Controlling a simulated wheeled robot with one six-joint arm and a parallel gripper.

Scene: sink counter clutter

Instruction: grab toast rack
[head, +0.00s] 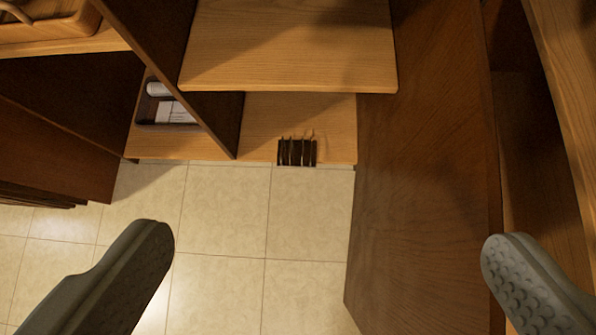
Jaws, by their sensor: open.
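A small dark toast rack (297,152) with several upright dividers stands at the front edge of the low wooden shelf, near the middle of the head view. My gripper (328,250) is open, with one grey finger at the lower left and the other at the lower right. Nothing is between the fingers except the view of the floor and a wooden panel. The rack is well beyond the fingertips and not touched.
A wooden shelf board (290,45) overhangs behind the rack. A large brown panel (425,170) stands right of it. A dark upright divider separates it from a dark tray (167,110) with white items at left. The tiled floor (225,215) in front is clear.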

